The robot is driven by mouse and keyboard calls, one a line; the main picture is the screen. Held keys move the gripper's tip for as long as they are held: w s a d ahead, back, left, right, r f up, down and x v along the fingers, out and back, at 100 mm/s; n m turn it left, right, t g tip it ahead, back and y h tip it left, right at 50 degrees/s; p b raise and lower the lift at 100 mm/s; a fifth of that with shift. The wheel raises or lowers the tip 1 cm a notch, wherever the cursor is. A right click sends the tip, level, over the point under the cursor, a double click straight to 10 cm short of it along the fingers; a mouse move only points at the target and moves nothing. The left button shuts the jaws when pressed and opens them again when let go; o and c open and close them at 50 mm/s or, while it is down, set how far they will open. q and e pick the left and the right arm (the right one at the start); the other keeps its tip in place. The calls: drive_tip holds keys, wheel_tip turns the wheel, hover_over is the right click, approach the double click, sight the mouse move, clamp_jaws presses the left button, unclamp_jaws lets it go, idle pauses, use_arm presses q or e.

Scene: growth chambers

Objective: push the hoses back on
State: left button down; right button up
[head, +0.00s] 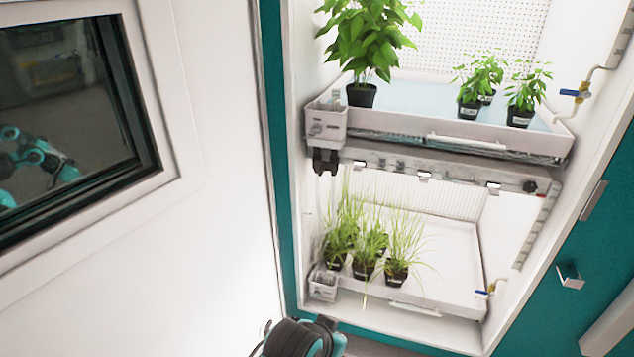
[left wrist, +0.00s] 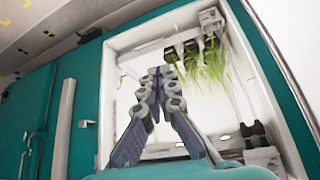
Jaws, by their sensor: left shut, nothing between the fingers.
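My left gripper (left wrist: 161,78) shows in the left wrist view with its fingers together and nothing between them, in front of the chamber opening. In the head view only a dark and teal part of my arm shows at the bottom edge. A pair of black fittings (head: 325,161) hangs under the upper white box (head: 327,122); thin pale hose (head: 319,190) runs down below them. Black fittings also show in the left wrist view (left wrist: 256,132), apart from the fingers. A pale hose (head: 561,110) hangs by the upper blue-handled valve (head: 575,93). Whether any hose end is loose is too small to tell. My right gripper is out of view.
The upper tray (head: 467,142) holds several potted plants; the lower tray (head: 455,240) holds grassy pots beside a small white box (head: 323,285). A lower valve (head: 489,291) is at the right wall. An open white door with a window (head: 172,190) stands left.

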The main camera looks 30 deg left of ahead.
use_arm(q)
drive_tip(key=w+a+r+m+t+y, duration=0.35)
drive_tip(key=w+a+m, duration=0.45)
drive_tip(key=w, duration=0.6)
drive_tip(key=w+a+r+m+t+y, duration=0.25)
drive_tip(key=w+a+r+m, duration=0.3)
drive_tip(key=w+a, duration=0.7)
drive_tip(key=w+a+f+m+t+b, duration=0.1)
drive_tip(key=w+a+f+m+t, duration=0.35)
drive_tip(key=w+m, duration=0.45)
drive_tip(key=w+a+f+m+t, duration=0.1)
drive_tip(key=a+f+m, duration=0.1)
drive_tip(key=f+m, duration=0.2)
drive_tip(key=w+a+f+m+t+h, duration=0.1)
drive_tip(key=a+f+m, duration=0.1)
drive_tip(key=f+m, duration=0.3)
drive_tip(key=shift+w+a+f+m+t+h, duration=0.15)
drive_tip(key=shift+w+f+m+t+h, duration=0.15)
drive_tip(key=shift+m, duration=0.85)
drive_tip(key=shift+r, duration=0.1)
